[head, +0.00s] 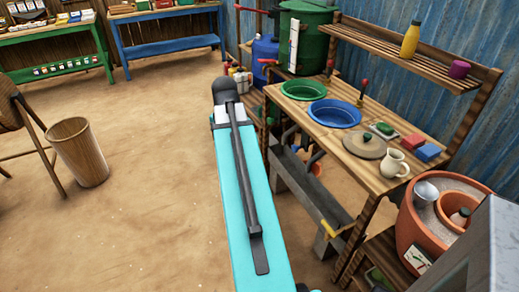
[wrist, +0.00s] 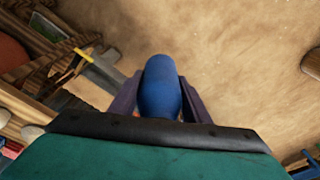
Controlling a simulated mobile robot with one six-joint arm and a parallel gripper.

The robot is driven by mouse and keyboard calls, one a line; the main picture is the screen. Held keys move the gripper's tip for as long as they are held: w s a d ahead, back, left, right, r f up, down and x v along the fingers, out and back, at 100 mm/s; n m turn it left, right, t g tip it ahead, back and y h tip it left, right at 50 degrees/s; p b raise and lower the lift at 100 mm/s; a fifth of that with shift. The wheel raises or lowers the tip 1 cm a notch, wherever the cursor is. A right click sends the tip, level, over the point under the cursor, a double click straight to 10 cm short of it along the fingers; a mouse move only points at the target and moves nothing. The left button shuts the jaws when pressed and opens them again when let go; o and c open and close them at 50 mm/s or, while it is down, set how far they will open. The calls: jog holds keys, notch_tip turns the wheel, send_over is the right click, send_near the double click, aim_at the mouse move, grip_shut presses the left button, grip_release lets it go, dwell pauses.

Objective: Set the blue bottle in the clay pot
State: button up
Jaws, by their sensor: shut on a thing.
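The blue bottle (wrist: 160,85) is held between the two dark fingers of my gripper (wrist: 158,98) in the wrist view, over bare ground. My gripper is shut on it. The bottle cannot be made out in the head view, where my turquoise arm link hides part of the scene. The large clay pot (head: 409,227) stands at the lower right of the head view, well to the right of my arm. A metal cup (head: 425,192) lies beside the ring.
A wooden bench (head: 345,150) holds a green basin (head: 304,90), a blue basin (head: 334,114), a round lid (head: 365,146), a cream jug (head: 393,163) and sponge-like blocks. A shelf with a yellow bottle (head: 410,40) hangs above. Open dirt floor lies left, with a bin (head: 78,152).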

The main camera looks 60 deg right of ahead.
jog(key=w+a+n, duration=0.5)
jog(key=w+a, duration=0.1)
jog(key=a, duration=0.7)
jog(key=w+a+r+n+t+y, duration=0.1)
jog(key=w+a+n, duration=0.5)
jog(key=a, duration=0.8)
jog(key=w+a+n, duration=0.5)
jog(key=w+a, duration=0.2)
jog(key=a, duration=0.6)
jog(key=shift+a+r+n+t, duration=0.15)
jog(key=shift+a+n+t, duration=0.15)
jog(key=shift+a, duration=0.05)
jog(key=shift+a, duration=0.1)
